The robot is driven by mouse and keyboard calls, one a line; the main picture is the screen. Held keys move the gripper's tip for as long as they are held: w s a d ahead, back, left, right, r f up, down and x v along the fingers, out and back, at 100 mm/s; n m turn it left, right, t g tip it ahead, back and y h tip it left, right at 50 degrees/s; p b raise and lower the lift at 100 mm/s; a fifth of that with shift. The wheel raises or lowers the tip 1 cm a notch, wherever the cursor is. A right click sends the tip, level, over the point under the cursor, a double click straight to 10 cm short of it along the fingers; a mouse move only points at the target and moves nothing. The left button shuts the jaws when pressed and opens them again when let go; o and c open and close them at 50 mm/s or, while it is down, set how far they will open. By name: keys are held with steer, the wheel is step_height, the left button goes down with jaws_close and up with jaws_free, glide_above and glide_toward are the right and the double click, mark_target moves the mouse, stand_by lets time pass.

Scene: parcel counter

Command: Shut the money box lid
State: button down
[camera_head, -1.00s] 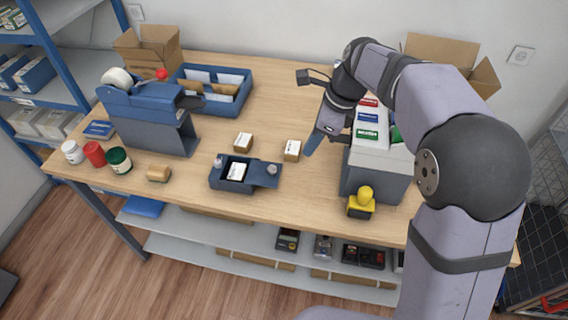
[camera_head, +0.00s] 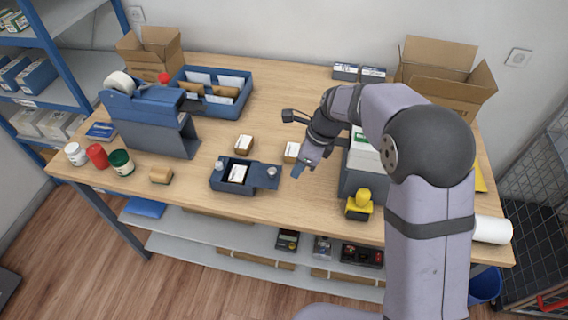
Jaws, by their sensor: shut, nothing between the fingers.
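The money box (camera_head: 233,190) is a small dark blue box on the table's front middle. Its left part is open, and a white-topped item (camera_head: 237,173) shows inside. Its flat blue lid (camera_head: 263,180) sits off to the right and reaches past the box's right end, with a small grey knob (camera_head: 271,171) on top. My gripper (camera_head: 298,170) is shut and empty, pointing down just right of the lid. It looks apart from the lid; its exact height is hard to tell.
Small brown boxes with white labels stand behind the money box, one (camera_head: 244,143) at the left and one (camera_head: 291,152) close behind my gripper. A grey bin (camera_head: 358,184) and a yellow-black stamp (camera_head: 359,205) stand to the right. The table in front of the lid is clear.

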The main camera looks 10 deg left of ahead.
steer(key=shift+w+a+f+p, duration=0.1)
steer(key=shift+a+f+p, duration=0.15)
steer(key=shift+a, duration=0.4)
steer(key=shift+w+a+f+p, duration=0.15)
steer(key=shift+a+p, duration=0.25)
steer(key=shift+a, duration=0.25)
steer(key=shift+a+f+p, duration=0.2)
steer(key=shift+a+p, duration=0.1)
steer(key=shift+a, duration=0.35)
steer(key=p, duration=0.3)
glide_above(253, 174)
steer(key=d, duration=0.2)
steer(key=shift+a+r, duration=0.1)
steer(key=shift+a, duration=0.15)
steer(key=shift+s, duration=0.1)
